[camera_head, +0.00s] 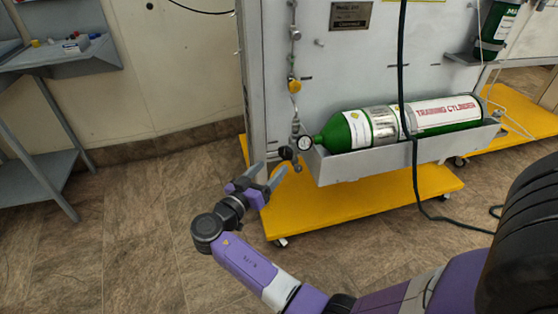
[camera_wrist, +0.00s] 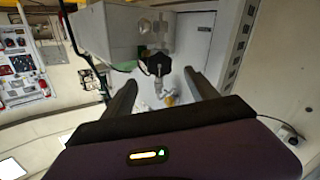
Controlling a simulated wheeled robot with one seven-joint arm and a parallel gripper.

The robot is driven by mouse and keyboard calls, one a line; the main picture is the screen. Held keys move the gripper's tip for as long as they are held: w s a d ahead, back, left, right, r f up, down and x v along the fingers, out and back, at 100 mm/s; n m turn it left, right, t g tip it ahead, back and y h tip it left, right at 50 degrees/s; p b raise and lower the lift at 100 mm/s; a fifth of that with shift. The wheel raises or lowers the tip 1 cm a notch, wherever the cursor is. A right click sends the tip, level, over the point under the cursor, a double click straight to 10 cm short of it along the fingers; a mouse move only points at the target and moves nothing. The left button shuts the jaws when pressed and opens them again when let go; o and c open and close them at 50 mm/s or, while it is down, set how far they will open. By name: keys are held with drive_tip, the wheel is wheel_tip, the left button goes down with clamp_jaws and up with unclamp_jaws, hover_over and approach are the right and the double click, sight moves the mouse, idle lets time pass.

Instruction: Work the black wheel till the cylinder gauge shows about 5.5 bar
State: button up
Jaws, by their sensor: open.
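The black wheel (camera_head: 285,153) sits at the left end of the green cylinder (camera_head: 340,133), beside the round white-faced cylinder gauge (camera_head: 305,143). The gauge's needle is too small to read. My gripper (camera_head: 268,177) is open and empty, with its fingers pointing toward the wheel from below and left. In the wrist view the black wheel (camera_wrist: 158,63) shows as a dark knob beyond the fingers and between them. My gripper (camera_wrist: 160,88) appears apart from the wheel there. The gauge face cannot be made out in the wrist view.
The cylinder lies in a grey trough (camera_head: 400,160) on a panel above a yellow wheeled base (camera_head: 360,210). A black hose (camera_head: 402,80) hangs in front of the cylinder. A yellow knob (camera_head: 294,86) sits on the pipe above. A grey side table (camera_head: 60,55) stands at left; floor between is clear.

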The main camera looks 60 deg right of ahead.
sight(284, 154)
drive_tip(key=shift+s+d+b, duration=0.2)
drive_tip(key=shift+d+b, duration=0.1)
drive_tip(key=shift+d, duration=1)
drive_tip(key=shift+s+d+b, duration=0.15)
drive_tip(key=shift+d+b, duration=0.15)
drive_tip(key=shift+d, duration=0.95)
drive_tip(key=shift+s+d+b, duration=0.2)
drive_tip(key=shift+d+b, duration=0.1)
drive_tip(key=shift+d, duration=1)
drive_tip(key=c, duration=1.4)
